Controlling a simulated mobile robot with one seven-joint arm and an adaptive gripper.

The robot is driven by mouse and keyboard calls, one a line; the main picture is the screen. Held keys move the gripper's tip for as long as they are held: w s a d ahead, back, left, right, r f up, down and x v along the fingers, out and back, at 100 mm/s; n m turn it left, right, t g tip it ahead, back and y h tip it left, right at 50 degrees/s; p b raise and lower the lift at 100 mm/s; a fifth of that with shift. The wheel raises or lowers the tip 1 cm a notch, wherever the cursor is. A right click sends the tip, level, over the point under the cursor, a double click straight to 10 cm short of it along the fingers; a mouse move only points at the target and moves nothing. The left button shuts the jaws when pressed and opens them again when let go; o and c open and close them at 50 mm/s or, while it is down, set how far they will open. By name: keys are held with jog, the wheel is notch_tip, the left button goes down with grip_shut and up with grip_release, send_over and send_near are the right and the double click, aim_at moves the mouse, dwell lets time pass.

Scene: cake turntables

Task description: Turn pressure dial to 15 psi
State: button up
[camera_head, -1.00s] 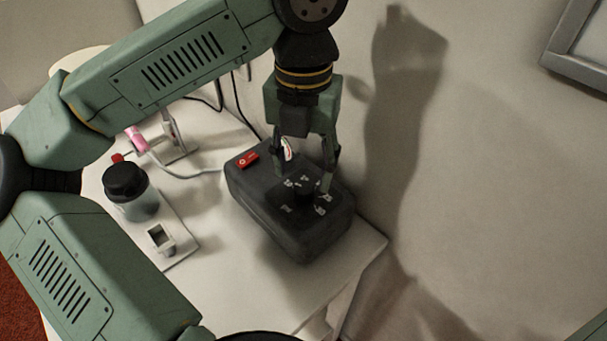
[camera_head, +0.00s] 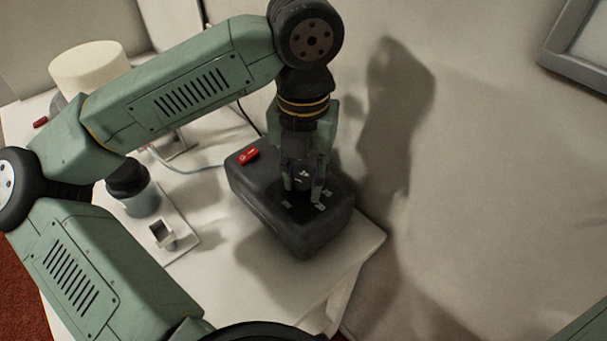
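The dark grey compressor box (camera_head: 262,208) stands on the white table. Its top carries a black pressure dial (camera_head: 302,197) with several small white markings around it. The number that the dial points to is too small and too covered to read. My gripper (camera_head: 303,194) points down over the dial, with one finger on the left and one on the right of it. The fingers are apart and reach down close to the box top. I cannot tell whether they touch the dial. The pressure gauge is not visible behind my gripper.
A red switch (camera_head: 249,156) sits on the box's back left corner. A dark-capped jar (camera_head: 141,201) and a small square holder (camera_head: 162,236) stand on a white tray to the left. A cream round cake (camera_head: 90,70) is at the back left. The wall is close on the right.

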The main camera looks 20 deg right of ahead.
grip_shut()
jog(key=shift+f+m+b, duration=0.1)
jog(key=shift+m+b, duration=0.2)
jog(key=shift+b, duration=0.05)
jog(key=m+b, duration=0.2)
jog(key=shift+f+m+b, duration=0.1)
jog(key=shift+m+b, duration=0.2)
jog(key=shift+b, duration=0.05)
jog(key=m+b, duration=0.2)
jog(key=m, duration=0.2)
jog(key=shift+b, duration=0.35)
jog(key=m+b, duration=0.1)
jog(key=m, duration=0.4)
jog(key=shift+r, duration=0.2)
